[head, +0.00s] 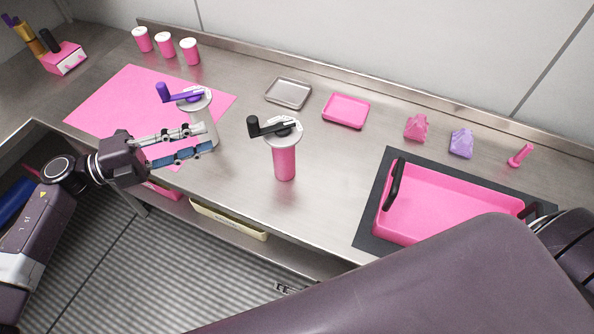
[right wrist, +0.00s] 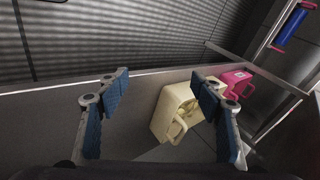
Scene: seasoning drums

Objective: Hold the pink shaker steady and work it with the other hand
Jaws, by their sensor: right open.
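The pink shaker (head: 285,163) stands upright near the counter's front edge, with a pale round top and a black crank (head: 268,126). No gripper touches it. To its left is a grey shaker (head: 209,133) with a pale top and a purple crank (head: 178,93). My left gripper (head: 208,137) reaches in from the left with its fingers at the grey shaker's body; whether they grip it is unclear. My right gripper (right wrist: 160,105) is open and empty in the right wrist view, away from both shakers. It is hidden in the head view.
A pink mat (head: 130,100) lies at left, with several pink cups (head: 164,44) behind it. A grey tray (head: 288,93) and a pink tray (head: 345,111) lie behind the pink shaker. A large pink bin (head: 440,200) stands on a dark mat at right. A cream bin (right wrist: 172,112) sits below the counter.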

